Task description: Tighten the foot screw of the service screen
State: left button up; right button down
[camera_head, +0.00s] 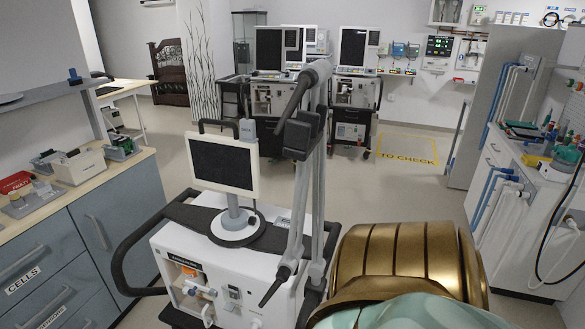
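A screen (222,163) with a dark face and cream frame stands upright on a white ventilator unit (205,250) in the middle of the view. A short grey post joins it to a round grey and white foot (237,229). A small dark knob (252,220) shows at the right of the foot; I cannot tell whether it is the foot screw or how tight it is. Neither of my grippers is in view.
A grey jointed arm (303,135) rises just right of the screen. A black handle rail (128,258) curves round the unit's left. Drawers (60,260) stand left, a cluttered counter (545,170) right. Two more ventilators (355,92) stand behind. Floor between is clear.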

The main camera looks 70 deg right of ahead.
aim_at(251, 221)
jog(key=k+l, duration=0.1)
jog(key=l, duration=0.45)
jog(key=k+l, duration=0.1)
jog(key=l, duration=0.45)
jog(key=k+l, duration=0.1)
jog(key=l, duration=0.45)
jog(key=k+l, duration=0.1)
jog(key=l, duration=0.5)
jog(key=k+l, duration=0.15)
jog(key=l, duration=0.4)
jog(key=k+l, duration=0.1)
jog(key=l, duration=0.45)
